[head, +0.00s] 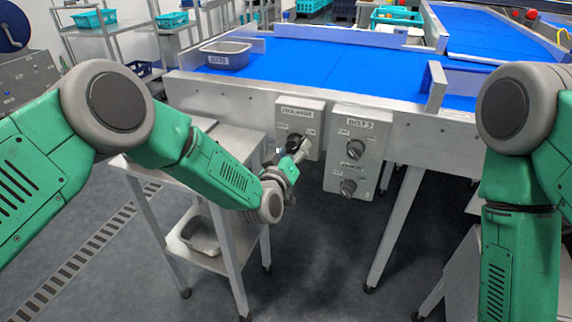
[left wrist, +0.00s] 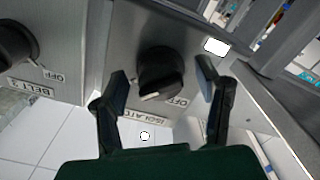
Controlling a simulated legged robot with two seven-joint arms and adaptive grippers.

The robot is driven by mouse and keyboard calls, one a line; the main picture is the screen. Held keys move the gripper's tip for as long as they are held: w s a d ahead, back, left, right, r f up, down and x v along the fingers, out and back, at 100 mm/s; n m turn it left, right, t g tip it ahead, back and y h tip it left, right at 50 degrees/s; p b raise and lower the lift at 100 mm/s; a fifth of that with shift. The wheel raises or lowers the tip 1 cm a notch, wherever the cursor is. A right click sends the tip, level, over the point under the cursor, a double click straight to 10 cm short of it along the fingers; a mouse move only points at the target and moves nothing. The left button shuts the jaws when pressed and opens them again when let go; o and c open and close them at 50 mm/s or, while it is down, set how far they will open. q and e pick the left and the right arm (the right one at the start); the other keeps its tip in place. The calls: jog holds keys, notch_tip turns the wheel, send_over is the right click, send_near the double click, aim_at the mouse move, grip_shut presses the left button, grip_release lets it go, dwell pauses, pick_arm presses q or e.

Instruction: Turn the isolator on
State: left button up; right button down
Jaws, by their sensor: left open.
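The isolator box (head: 314,107) is a grey metal box labelled ISOLATOR, fixed to the front of the conveyor frame. Its black rotary knob (left wrist: 160,72) shows in the left wrist view, with an OFF label beside it and a pale mark at its lower edge. I cannot tell the knob's setting for sure. My left gripper (head: 297,146) is at the box in the head view, partly covering the knob. In the left wrist view its open fingers (left wrist: 162,70) stand on either side of the knob, with gaps visible. My right gripper is out of view.
The BELT 2 box (head: 373,133) with two black knobs hangs close to the right of the isolator box. A steel side table (head: 233,141) stands below left. A grey tub (head: 225,55) sits on the blue conveyor (head: 330,66).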

pick_arm(q)
jog(key=v, duration=1.1)
jog(key=shift+f, duration=0.15)
jog(key=s+a+f+m+g+y+p, duration=0.25)
jog(key=s+a+f+g, duration=0.65)
jog(key=s+f, duration=0.55)
jog(key=s+a+g+y+p, duration=0.1)
jog(key=s+a+g, duration=0.2)
jog(key=s+a, duration=0.4)
jog(key=s+a+f+m+g+y, duration=0.1)
jog(key=s+a+g, duration=0.3)
jog(key=s, duration=1.2)
jog(key=a+y, duration=0.1)
jog(key=a, duration=0.3)
jog(key=shift+s+a+g+p, duration=0.3)
jog(key=shift+s+p, duration=0.1)
